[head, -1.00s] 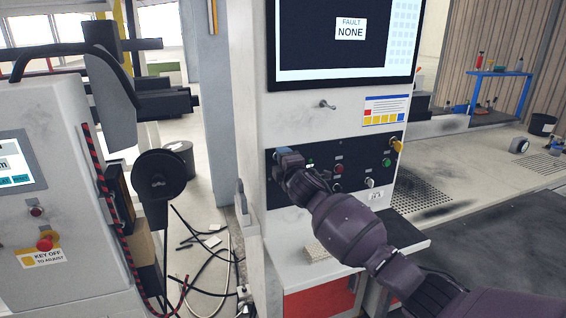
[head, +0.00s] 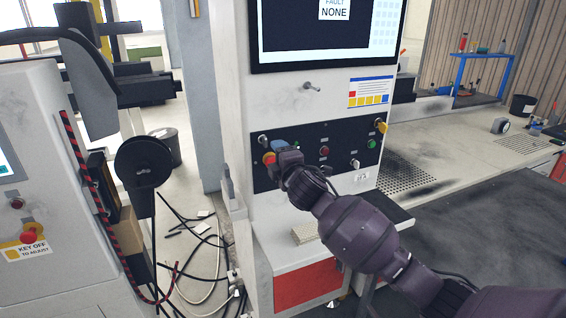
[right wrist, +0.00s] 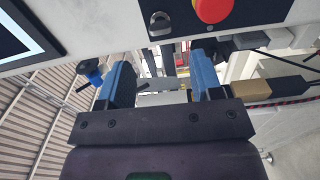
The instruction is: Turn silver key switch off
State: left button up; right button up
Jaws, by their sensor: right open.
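A silver key switch (head: 263,139) is at the upper left of the black control panel (head: 306,136). A small silver switch (head: 354,163) is at the panel's lower right. In the right wrist view a silver key switch (right wrist: 160,25) shows at the top beside a round red button (right wrist: 213,10). My right gripper (head: 282,149) is in front of the panel's left part and hides some of it. In the right wrist view the right gripper (right wrist: 162,78) has its blue fingers wide apart, nothing between them. My left gripper is not in view.
The red button (head: 269,158) is partly hidden by my gripper. A yellow knob (head: 381,126), a green button (head: 372,144) and a red button (head: 324,151) are farther right. A shelf (head: 343,228) juts out below. Cables (head: 200,262) lie on the left floor.

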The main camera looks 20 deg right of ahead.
jog(key=shift+s, duration=1.45)
